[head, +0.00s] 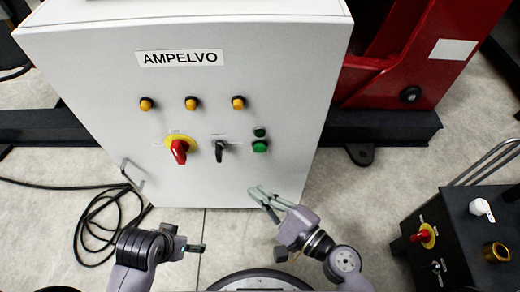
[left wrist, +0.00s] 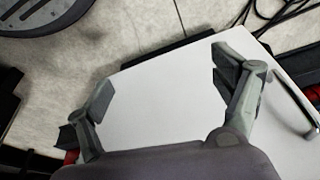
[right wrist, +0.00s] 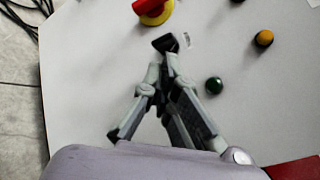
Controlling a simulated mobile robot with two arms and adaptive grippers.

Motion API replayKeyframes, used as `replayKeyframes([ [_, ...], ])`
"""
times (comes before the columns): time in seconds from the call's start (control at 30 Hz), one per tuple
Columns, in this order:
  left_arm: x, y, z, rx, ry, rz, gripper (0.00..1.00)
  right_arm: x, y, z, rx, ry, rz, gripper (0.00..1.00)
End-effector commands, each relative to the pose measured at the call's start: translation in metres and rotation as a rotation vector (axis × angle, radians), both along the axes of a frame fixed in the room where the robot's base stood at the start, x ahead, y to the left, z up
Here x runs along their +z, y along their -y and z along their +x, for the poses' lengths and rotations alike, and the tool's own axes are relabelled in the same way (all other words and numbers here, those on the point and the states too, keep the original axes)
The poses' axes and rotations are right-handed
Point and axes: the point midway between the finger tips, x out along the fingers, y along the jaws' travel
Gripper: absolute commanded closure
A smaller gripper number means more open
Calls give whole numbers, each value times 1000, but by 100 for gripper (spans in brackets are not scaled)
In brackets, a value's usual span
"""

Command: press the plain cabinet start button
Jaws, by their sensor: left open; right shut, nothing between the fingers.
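The white cabinet (head: 100,85) carries a bright green button (head: 260,147) at the right of its lower control row. A small dark green round part (head: 260,132) sits just above it, and a dark green one (right wrist: 213,86) shows beside my fingers in the right wrist view. My right gripper (head: 262,193) is shut and empty, in front of the cabinet and below the green button in the head view. In the right wrist view its fingers (right wrist: 168,62) appear to hide the bright green button. My left gripper (head: 202,248) is open and empty, low in front of the cabinet.
Beside the button are a black selector (head: 220,150) and a red switch (head: 179,150) on yellow. Several amber lamps (head: 191,103) sit above. A handle (head: 132,174) projects at lower left. A black box (head: 445,225) stands right, a red machine (head: 435,60) behind. Cable (head: 100,215) lies left.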

Motion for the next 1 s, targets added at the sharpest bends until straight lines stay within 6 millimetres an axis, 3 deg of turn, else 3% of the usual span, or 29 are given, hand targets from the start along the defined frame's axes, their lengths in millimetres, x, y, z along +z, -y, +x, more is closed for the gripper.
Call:
replayKeyframes([
  [0.27, -6, 0, 1, -1, -6, 1, 13, 1, 0, 8, -1, 2, -2, 100],
  [0.7, -53, 2, 5, -4, -29, 1, 13, 0, 0, 66, -3, 2, -4, 100],
  [1.0, -59, 2, 6, -6, -30, 1, 13, 0, 0, 87, -1, 2, -4, 100],
])
